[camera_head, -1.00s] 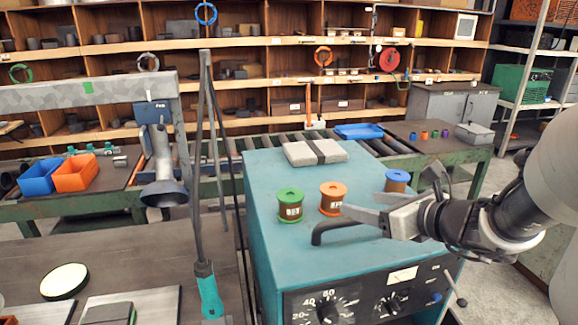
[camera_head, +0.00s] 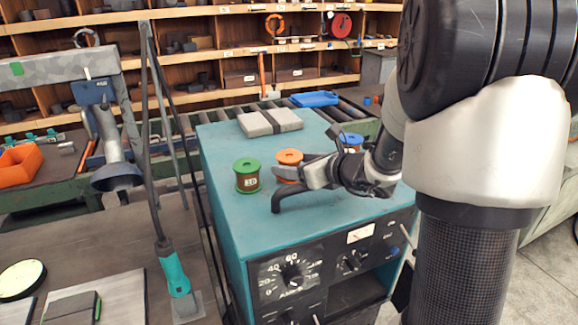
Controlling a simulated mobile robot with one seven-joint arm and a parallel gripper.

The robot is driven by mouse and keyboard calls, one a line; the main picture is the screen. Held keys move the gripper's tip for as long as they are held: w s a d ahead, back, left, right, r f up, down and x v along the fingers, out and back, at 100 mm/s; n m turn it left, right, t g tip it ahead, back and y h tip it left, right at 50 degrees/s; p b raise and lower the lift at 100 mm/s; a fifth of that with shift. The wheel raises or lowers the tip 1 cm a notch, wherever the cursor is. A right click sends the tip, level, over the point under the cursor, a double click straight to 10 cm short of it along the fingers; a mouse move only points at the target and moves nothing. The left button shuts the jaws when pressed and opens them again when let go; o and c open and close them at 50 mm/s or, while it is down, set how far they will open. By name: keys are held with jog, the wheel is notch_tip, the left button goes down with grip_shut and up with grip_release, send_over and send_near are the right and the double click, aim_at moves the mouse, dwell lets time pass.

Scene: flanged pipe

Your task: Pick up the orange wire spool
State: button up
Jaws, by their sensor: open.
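The orange wire spool (camera_head: 289,158) stands upright on top of the teal machine (camera_head: 225,195). Its orange top rim shows, but my gripper (camera_head: 277,170) covers most of its lower body. My gripper is open, at the spool's front right in the picture. I cannot tell whether the fingers are around the spool or only in front of it. A green wire spool (camera_head: 247,175) stands to its left. A blue wire spool (camera_head: 351,140) stands to its right behind my arm, partly hidden.
A black handle (camera_head: 283,197) rises from the machine top just below my gripper. A grey block with a dark strap (camera_head: 270,121) lies at the back of the machine top. A blue tray (camera_head: 314,99) sits on rollers behind. The machine top's front left is clear.

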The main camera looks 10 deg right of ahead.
jog(key=c, duration=1.3)
jog(key=shift+o, duration=0.2)
jog(key=shift+r, duration=0.25)
